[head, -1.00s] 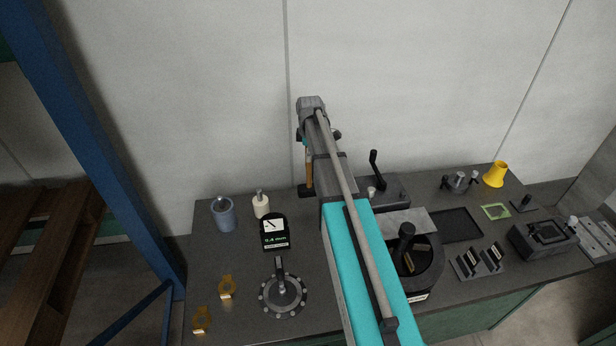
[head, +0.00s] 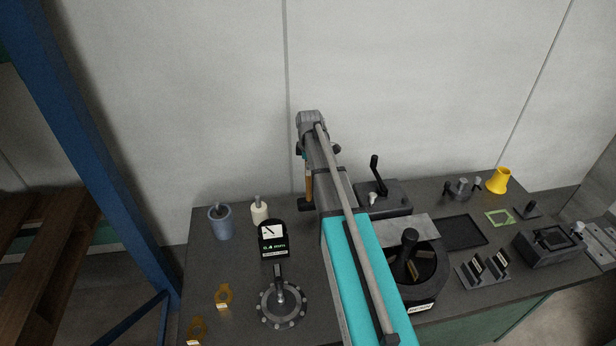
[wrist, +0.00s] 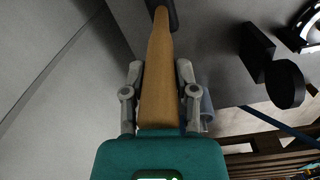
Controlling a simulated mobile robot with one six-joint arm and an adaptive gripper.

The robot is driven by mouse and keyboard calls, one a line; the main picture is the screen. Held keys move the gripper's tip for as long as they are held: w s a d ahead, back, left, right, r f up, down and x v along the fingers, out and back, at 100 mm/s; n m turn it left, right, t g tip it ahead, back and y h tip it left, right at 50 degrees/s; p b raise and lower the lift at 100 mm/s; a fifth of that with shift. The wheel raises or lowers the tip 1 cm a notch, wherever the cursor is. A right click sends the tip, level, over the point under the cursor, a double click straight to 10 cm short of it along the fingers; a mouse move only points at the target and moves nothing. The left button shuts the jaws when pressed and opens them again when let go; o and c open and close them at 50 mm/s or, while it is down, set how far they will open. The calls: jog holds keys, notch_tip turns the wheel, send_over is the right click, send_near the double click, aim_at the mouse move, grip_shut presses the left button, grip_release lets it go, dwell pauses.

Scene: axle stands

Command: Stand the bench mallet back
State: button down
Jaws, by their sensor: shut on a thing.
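The bench mallet has a wooden handle (head: 309,182) and a dark head (head: 306,204) at its lower end. In the head view it hangs roughly upright, partly hidden behind my arm, at the back of the bench. In the wrist view the handle (wrist: 158,50) runs between the two fingers of my gripper (wrist: 158,78), which is shut on it. The dark head (wrist: 172,14) shows at the far end. I cannot tell whether the head touches the bench top.
The grey bench (head: 232,265) carries a blue-grey cup (head: 221,223), a white bottle (head: 260,212) and a gauge (head: 273,239) left of the mallet. A cranked block (head: 385,196) and a round black holder (head: 425,270) stand right. The wall (head: 200,100) is close behind.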

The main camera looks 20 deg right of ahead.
jog(key=shift+f+b, duration=1.6)
jog(key=shift+f, duration=0.3)
jog(key=shift+c, duration=1.9)
grip_release()
notch_tip(320, 180, up, 12)
jog(key=p, duration=1.2)
jog(key=shift+s, duration=0.15)
